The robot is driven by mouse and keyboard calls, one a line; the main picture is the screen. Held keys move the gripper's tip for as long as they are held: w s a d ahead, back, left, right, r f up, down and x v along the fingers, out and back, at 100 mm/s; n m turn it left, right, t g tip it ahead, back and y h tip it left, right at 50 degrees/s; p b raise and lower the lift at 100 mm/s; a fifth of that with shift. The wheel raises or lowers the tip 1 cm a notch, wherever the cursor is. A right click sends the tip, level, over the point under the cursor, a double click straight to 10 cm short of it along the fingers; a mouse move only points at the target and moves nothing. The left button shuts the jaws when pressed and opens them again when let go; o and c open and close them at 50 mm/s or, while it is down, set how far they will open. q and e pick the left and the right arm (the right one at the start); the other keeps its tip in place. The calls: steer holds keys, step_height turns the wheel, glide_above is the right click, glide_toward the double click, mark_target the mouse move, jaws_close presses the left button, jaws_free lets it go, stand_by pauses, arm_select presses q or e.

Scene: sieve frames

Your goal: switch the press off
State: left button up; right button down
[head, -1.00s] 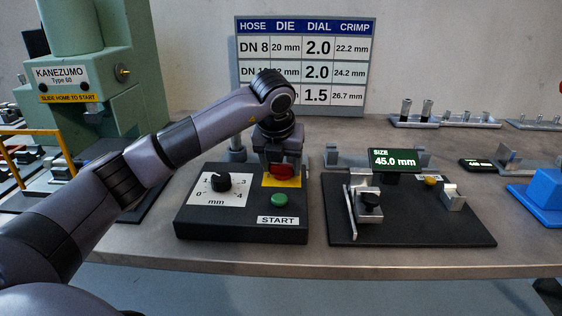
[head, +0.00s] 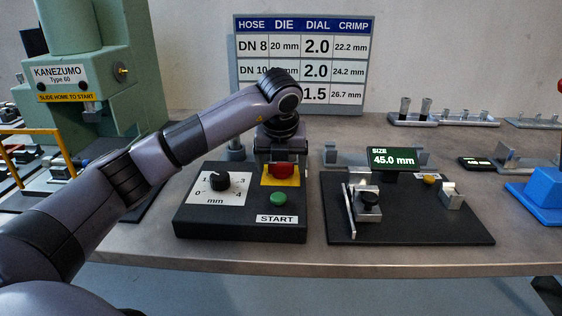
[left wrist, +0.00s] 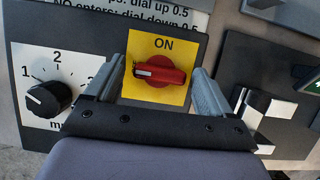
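The press's red rotary switch (head: 281,170) sits on a yellow plate (head: 287,182) on the black control box (head: 240,229). In the left wrist view the red switch (left wrist: 165,73) lies nearly sideways, with its white mark toward the left. In the head view the left gripper (head: 281,158) is just behind and above the switch. My right gripper is not in view.
The dial (head: 220,181) is left of the switch and the green START button (head: 278,200) is in front. A measuring fixture (head: 400,220) with a 45.0 mm display stands to the right. The green press (head: 85,65) is at the left, a chart (head: 345,75) behind.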

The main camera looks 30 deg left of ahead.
arm_select(q)
steer(key=v, duration=0.7)
stand_by(0.4)
steer(key=shift+r, duration=0.1)
